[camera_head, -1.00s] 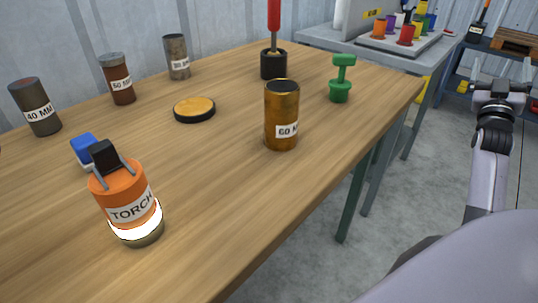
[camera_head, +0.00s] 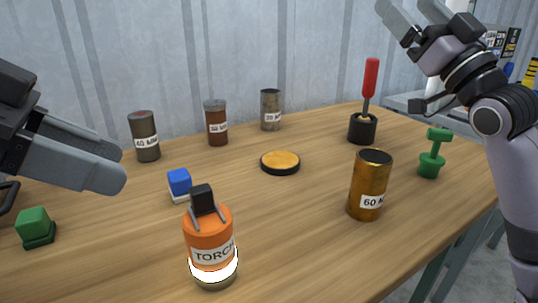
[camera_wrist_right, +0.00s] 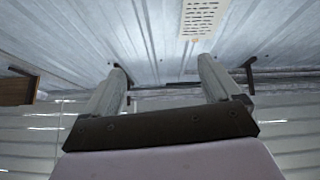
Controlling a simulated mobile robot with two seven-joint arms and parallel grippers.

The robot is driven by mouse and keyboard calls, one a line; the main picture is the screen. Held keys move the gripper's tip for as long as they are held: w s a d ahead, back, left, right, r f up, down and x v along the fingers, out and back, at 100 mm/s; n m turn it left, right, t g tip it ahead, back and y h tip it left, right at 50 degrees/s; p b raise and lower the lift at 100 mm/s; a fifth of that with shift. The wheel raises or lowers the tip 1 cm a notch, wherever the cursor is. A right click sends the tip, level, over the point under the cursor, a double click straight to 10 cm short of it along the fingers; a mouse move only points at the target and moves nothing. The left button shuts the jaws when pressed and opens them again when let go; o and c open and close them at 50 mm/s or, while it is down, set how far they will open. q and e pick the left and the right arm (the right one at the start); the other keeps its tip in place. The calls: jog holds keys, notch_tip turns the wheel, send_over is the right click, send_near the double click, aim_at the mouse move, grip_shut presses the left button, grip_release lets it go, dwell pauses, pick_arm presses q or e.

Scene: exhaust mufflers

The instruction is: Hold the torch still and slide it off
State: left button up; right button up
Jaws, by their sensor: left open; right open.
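The orange torch (camera_head: 208,236), with a black top and a TORCH label, stands upright on the wooden table near the front. A bright white glowing band runs around its lower part, above a dull brownish base (camera_head: 216,282). My left gripper (camera_head: 110,166) is in the air left of the torch, apart from it, open and empty. My right gripper (camera_head: 411,12) is raised high at the top right, far from the torch. In the right wrist view its two fingers (camera_wrist_right: 160,78) stand wide apart with nothing between them.
Near the torch are a blue block (camera_head: 179,183), a green block (camera_head: 35,225), a yellow-topped disc (camera_head: 280,162) and a 60 MM can (camera_head: 369,184). Several labelled cylinders (camera_head: 145,138) stand behind. A red-handled tool (camera_head: 368,85) and green piece (camera_head: 432,155) are at right.

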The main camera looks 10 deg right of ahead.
jog(key=s+a+f+n+g+y, duration=0.1)
jog(key=s+a+n+g+y, duration=0.2)
jog(key=a, duration=0.6)
jog(key=n+g+y, duration=0.3)
jog(key=n+g, duration=0.1)
jog(key=g, duration=0.7)
send_over(230, 228)
jog(key=w+d, duration=0.3)
jog(key=d, duration=0.1)
notch_tip(230, 228, down, 13)
jog(key=s+f+g, duration=0.1)
jog(key=f, duration=0.1)
jog(key=s+a+f+g+h, duration=0.1)
jog(key=f, duration=0.2)
jog(key=s+a+f+g+h, duration=0.1)
jog(key=s+f, duration=0.1)
jog(key=shift+a+f, duration=0.15)
jog(key=shift+f, duration=0.25)
jog(key=shift+x, duration=3.55)
jog(key=c, duration=1.1)
jog(key=shift+c, duration=0.2)
